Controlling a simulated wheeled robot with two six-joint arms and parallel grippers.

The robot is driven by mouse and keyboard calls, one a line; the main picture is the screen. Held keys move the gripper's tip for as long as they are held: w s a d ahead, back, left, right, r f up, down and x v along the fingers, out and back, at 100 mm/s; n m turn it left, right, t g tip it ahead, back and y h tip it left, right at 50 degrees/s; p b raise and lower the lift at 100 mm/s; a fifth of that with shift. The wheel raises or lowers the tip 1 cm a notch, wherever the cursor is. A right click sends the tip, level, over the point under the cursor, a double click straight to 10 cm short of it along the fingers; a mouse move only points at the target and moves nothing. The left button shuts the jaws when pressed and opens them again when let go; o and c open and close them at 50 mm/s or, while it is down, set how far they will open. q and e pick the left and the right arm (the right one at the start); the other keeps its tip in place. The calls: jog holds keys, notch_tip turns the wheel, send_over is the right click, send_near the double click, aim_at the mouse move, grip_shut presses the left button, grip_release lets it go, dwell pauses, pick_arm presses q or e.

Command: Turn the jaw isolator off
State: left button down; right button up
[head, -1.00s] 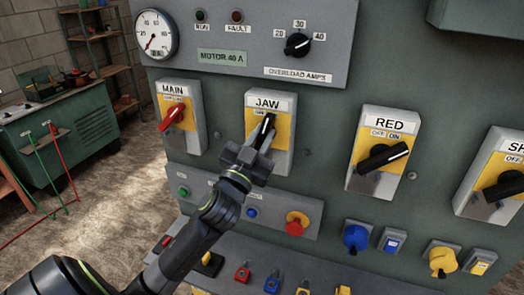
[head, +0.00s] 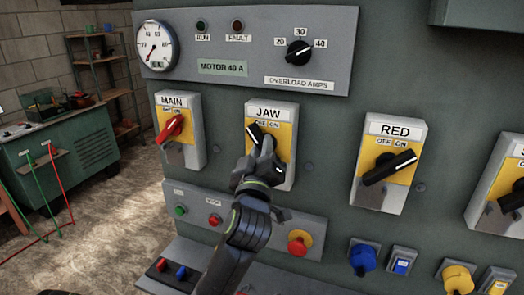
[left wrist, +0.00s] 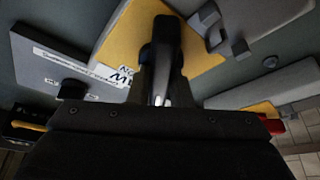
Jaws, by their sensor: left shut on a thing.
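The JAW isolator (head: 284,112) is a grey box with a yellow plate and a black rotary handle (head: 254,131) in the middle of the head view. The handle's visible upper end leans up and left, towards the OFF label. My left gripper (head: 262,158) is at the handle from below, shut on it, and hides its lower part. In the left wrist view the black handle (left wrist: 164,42) stands between the fingers, in front of the yellow plate (left wrist: 130,35). My right gripper is not in view.
The MAIN isolator (head: 177,101) with a red handle is to the left, and the RED isolator (head: 396,130) to the right. A grey button strip (head: 275,222) with a red knob (head: 299,243) lies below. The overload dial panel (head: 250,33) is above.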

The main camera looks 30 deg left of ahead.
pick_arm(q)
jog(key=shift+n+g+y, duration=0.4)
jog(key=shift+n, duration=0.7)
jog(key=c, duration=1.3)
grip_release()
jog(key=shift+f, duration=0.1)
